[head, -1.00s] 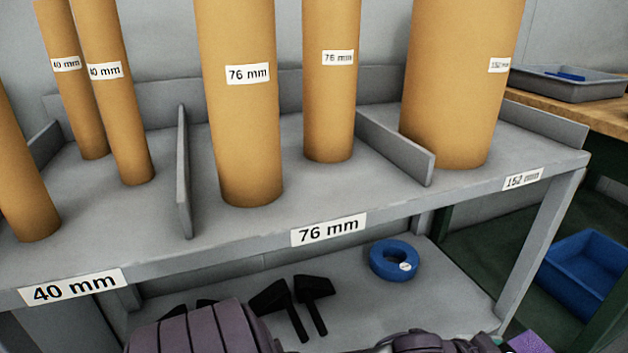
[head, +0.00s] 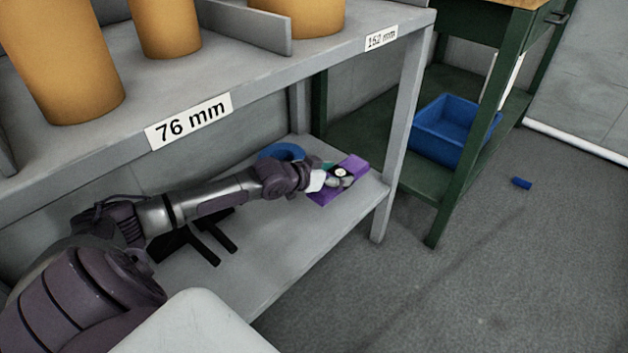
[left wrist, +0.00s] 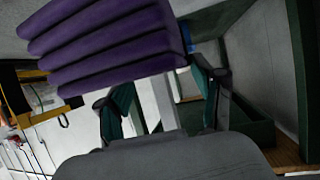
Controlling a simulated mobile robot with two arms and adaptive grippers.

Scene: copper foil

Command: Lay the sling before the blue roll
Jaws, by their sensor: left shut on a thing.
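The purple sling (head: 356,162), a ribbed folded strip, is at the right end of the grey lower shelf. Whether the sling touches the shelf I cannot tell. The blue roll (head: 281,151), a ring, lies on the lower shelf behind my left forearm, which hides its near part. The sling is to its right. My right gripper is not in view.
Black tools (head: 210,240) lie on the lower shelf (head: 285,245) below my arm. The upper shelf with tan tubes (head: 55,55) hangs over it, and a grey leg (head: 402,140) bounds its right. A blue crate (head: 455,130) and a small blue cylinder (head: 521,183) are further right.

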